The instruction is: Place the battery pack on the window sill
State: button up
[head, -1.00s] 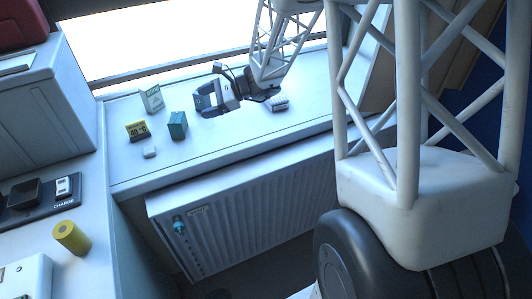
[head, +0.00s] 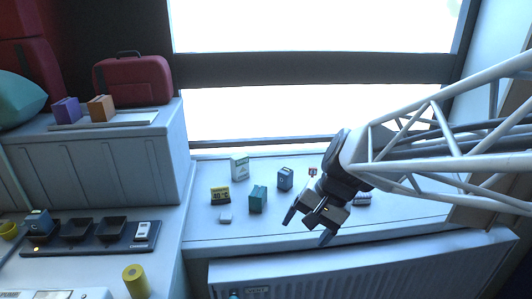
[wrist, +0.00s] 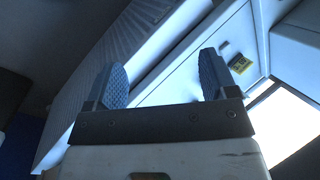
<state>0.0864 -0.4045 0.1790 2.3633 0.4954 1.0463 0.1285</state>
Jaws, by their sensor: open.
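A dark blue-grey block, which looks like the battery pack (head: 285,178), stands upright on the window sill (head: 400,215), behind the teal box. A similar dark block (head: 38,222) sits in the left slot of the charger; I cannot read a label on either. My gripper (head: 306,226) is open and empty, over the sill's front edge, to the right of and nearer than the blue-grey block, and apart from it. In the wrist view its two fingers (wrist: 162,80) are spread with nothing between them.
On the sill stand a teal box (head: 258,199), a yellow-black 40 °C display (head: 220,195), a white-green box (head: 240,167) and a small white block (head: 225,218). The charger (head: 110,247) and a yellow cylinder (head: 136,281) are at left. A radiator (head: 380,270) is below the sill.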

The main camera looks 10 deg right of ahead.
jog(key=s+d+r+n+t+h, duration=0.2)
jog(key=s+d+n+h, duration=0.2)
jog(key=s, duration=0.6)
jog(key=shift+s+d+n+h, duration=0.15)
jog(key=shift+s+n+h, duration=0.05)
jog(key=shift+n+h, duration=0.35)
dwell(0.6)
